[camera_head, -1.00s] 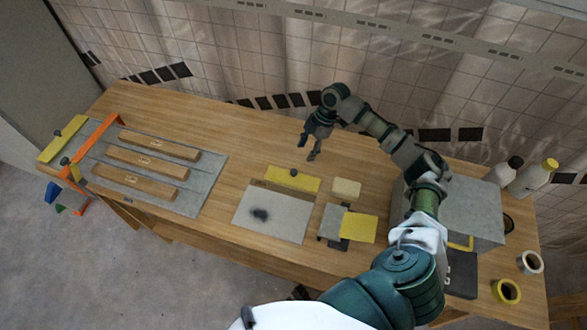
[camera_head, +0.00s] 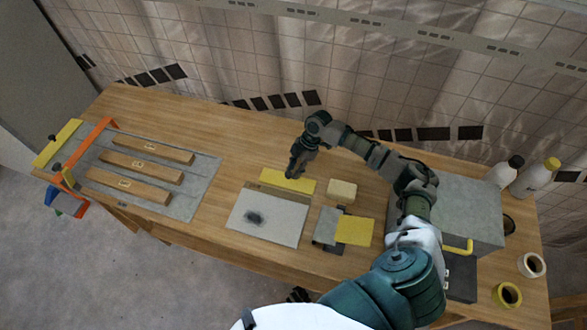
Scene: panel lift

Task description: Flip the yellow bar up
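The yellow bar (camera_head: 287,181) lies along the far edge of a pale panel (camera_head: 267,219) with a dark smudge, flat on the wooden table. My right gripper (camera_head: 292,176) is over the middle of the bar, fingers pointing down, and hides the dark knob there. The fingers look close together, but their opening is too small to make out, and I cannot tell if they touch the knob. My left gripper is not in view.
A pale yellow block (camera_head: 342,191) and a yellow sheet (camera_head: 355,231) lie right of the panel. A grey box (camera_head: 472,215), bottles and tape rolls (camera_head: 507,294) fill the right end. A grey board (camera_head: 198,192) with wooden bars lies left. Table between is clear.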

